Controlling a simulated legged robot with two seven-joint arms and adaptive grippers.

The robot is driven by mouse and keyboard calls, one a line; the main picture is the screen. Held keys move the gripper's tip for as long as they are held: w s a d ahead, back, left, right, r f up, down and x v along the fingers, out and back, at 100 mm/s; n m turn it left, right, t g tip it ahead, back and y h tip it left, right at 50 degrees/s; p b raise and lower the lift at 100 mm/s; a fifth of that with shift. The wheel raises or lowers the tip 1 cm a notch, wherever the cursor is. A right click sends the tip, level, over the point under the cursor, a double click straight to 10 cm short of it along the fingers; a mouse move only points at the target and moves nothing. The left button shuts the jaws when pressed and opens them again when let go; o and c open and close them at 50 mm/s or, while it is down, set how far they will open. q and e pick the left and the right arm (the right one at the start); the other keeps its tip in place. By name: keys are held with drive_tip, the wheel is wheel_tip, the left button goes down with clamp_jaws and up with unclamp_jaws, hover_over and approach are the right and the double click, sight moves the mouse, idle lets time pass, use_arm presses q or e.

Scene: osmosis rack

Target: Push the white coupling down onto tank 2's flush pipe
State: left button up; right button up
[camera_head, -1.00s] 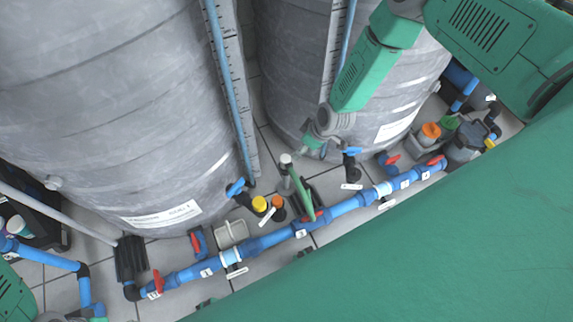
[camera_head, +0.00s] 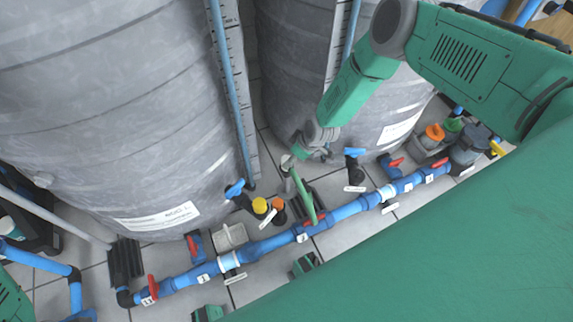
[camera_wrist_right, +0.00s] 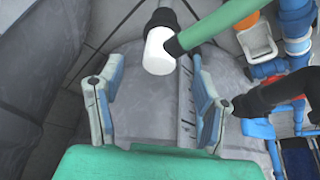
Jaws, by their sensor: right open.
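The white coupling (camera_head: 287,161) sits at the top of a short upright pipe beside tank 2, in the middle of the head view. In the right wrist view the coupling (camera_wrist_right: 159,52) is a white cylinder with a black part behind it, close beyond my fingertips. My right gripper (camera_head: 304,152) is just up and right of the coupling. In the wrist view its two fingers (camera_wrist_right: 157,72) are spread, with the coupling ahead of the gap and nothing gripped. A green pipe (camera_wrist_right: 213,26) runs close to the coupling's right side. My left gripper does not show.
Two large grey tanks (camera_head: 110,110) stand behind. A blue pipe line (camera_head: 345,210) with red-handled valves crosses the floor in front. Yellow and orange caps (camera_head: 260,205) stand left of the green pipe (camera_head: 303,195). A black fitting (camera_wrist_right: 270,97) lies right of my right finger.

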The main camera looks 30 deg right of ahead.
drive_tip(key=b+x, duration=0.3)
drive_tip(key=x, duration=0.1)
drive_tip(key=shift+w+a+f, duration=0.1)
drive_tip(key=shift+a+f, duration=0.1)
drive_tip(key=shift+f, duration=0.15)
drive_tip(key=shift+w+a+f, duration=0.15)
drive_tip(key=shift+f, duration=0.05)
drive_tip(key=shift+r, duration=0.1)
drive_tip(key=c, duration=1.2)
